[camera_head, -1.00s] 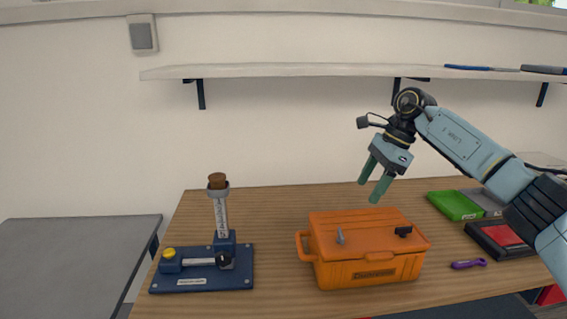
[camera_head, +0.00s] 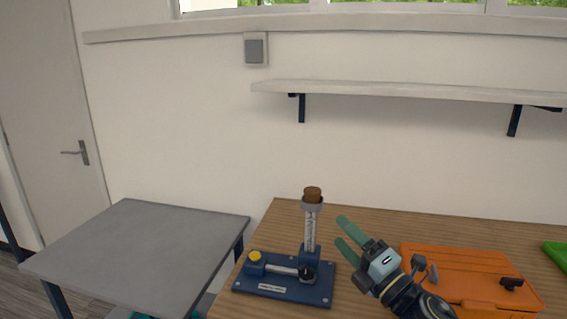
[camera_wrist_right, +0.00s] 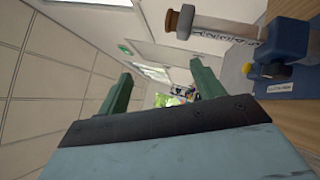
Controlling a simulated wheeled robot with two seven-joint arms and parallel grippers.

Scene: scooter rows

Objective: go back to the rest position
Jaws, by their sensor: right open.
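My right gripper (camera_head: 345,234) is open and empty in the head view. It is above the wooden table, between the blue test stand and the orange case, with its green fingers pointing up and left. In the right wrist view its two green fingers (camera_wrist_right: 158,88) are spread with nothing between them. My left gripper is not in view.
A blue stand (camera_head: 285,288) with an upright tube and brown cap stands left of the gripper; its tube also shows in the wrist view (camera_wrist_right: 215,27). An orange case (camera_head: 470,265) lies right, partly behind my arm. A grey table (camera_head: 140,245) stands left. A shelf (camera_head: 420,92) hangs above.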

